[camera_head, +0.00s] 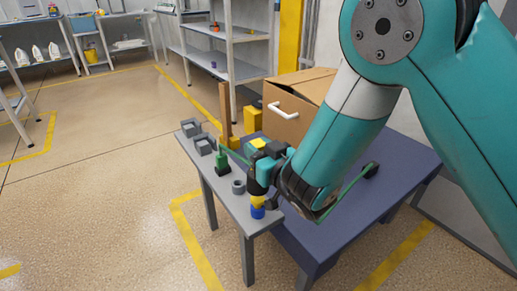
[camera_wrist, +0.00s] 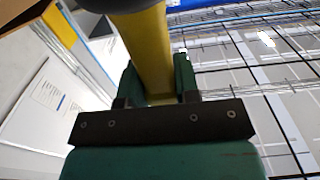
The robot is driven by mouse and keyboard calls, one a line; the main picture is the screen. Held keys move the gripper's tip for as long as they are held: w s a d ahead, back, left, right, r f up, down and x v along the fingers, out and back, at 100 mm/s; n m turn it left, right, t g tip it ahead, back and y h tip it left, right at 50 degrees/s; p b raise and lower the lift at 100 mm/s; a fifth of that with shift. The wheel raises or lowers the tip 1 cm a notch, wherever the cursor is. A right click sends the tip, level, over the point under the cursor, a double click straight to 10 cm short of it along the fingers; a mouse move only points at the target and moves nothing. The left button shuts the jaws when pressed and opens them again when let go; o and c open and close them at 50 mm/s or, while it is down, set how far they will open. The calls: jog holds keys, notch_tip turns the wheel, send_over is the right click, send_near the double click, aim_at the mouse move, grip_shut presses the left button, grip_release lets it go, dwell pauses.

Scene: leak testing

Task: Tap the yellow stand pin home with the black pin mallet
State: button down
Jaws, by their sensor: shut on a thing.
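The yellow stand pin (camera_head: 257,201) stands upright in a blue stand (camera_head: 257,212) at the near end of the narrow grey bench. My gripper (camera_head: 270,152) is above the bench, shut on the yellow handle of the black pin mallet (camera_head: 256,181). The mallet's dark head sits just above the pin; I cannot tell whether they touch. In the wrist view, the yellow handle (camera_wrist: 146,50) is between my green fingers, with the dark mallet head (camera_wrist: 130,4) at the top edge. The pin is not visible there.
On the grey bench (camera_head: 208,172) are a grey ring (camera_head: 238,187), a green piece in a black base (camera_head: 222,162) and two grey blocks (camera_head: 204,144). A cardboard box (camera_head: 292,122) stands behind on the blue table (camera_head: 385,185). The floor left of the bench is clear.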

notch_tip(320, 180, down, 4)
jog(key=b, duration=0.4)
jog(key=shift+f, duration=0.2)
jog(key=shift+r, duration=0.15)
notch_tip(320, 180, up, 3)
jog(key=p, duration=0.3)
jog(key=shift+r+p, duration=0.2)
jog(key=shift+p, duration=0.1)
notch_tip(320, 180, down, 4)
jog(key=b, duration=0.4)
jog(key=shift+f, duration=0.25)
jog(key=shift+r, duration=0.15)
